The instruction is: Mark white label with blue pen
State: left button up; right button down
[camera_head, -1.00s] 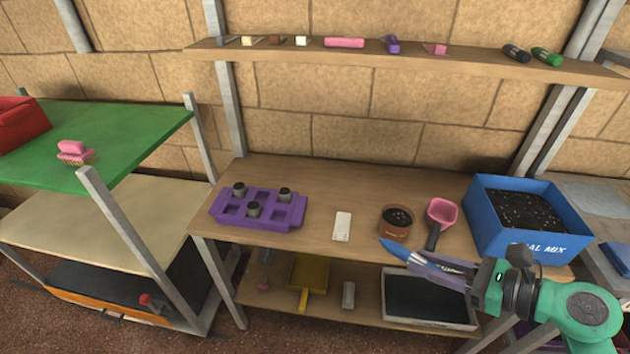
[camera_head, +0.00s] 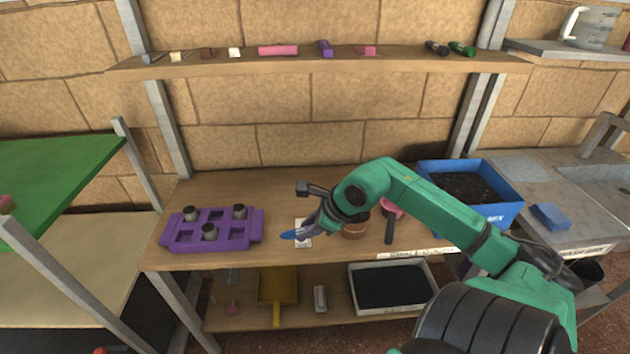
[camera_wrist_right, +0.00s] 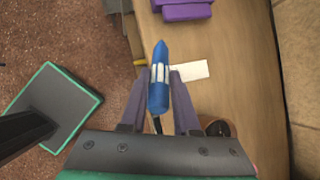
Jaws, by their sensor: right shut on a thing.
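The white label (camera_head: 303,226) lies flat on the wooden table, partly hidden in the head view by my right gripper. It also shows in the right wrist view (camera_wrist_right: 190,70), just right of the pen. My right gripper (camera_head: 310,229) is shut on the blue pen (camera_head: 291,235). The wrist view shows the pen (camera_wrist_right: 158,88) between the two fingers, its tip pointing away from the palm. The pen tip is near the label's left side in the head view; I cannot tell whether it touches. My left gripper is not in view.
A purple tray (camera_head: 182,239) with small dark pots stands left of the label. A brown pot (camera_head: 354,229), a pink scoop (camera_head: 391,212) and a blue soil box (camera_head: 507,212) stand to the right, partly behind my arm. A shelf (camera_head: 290,65) runs above.

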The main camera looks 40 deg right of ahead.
jog(key=shift+w+d+r+m+g+h, duration=1.95)
jog(key=shift+w+d+r+h, duration=0.55)
jog(key=shift+d+r, duration=1.05)
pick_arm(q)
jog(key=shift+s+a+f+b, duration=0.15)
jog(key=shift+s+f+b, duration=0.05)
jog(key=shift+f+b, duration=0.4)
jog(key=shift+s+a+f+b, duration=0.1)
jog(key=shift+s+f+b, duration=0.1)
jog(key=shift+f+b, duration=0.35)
pick_arm(e)
jog(key=f, duration=0.5)
jog(key=shift+d+f, duration=0.15)
jog(key=shift+d, duration=0.05)
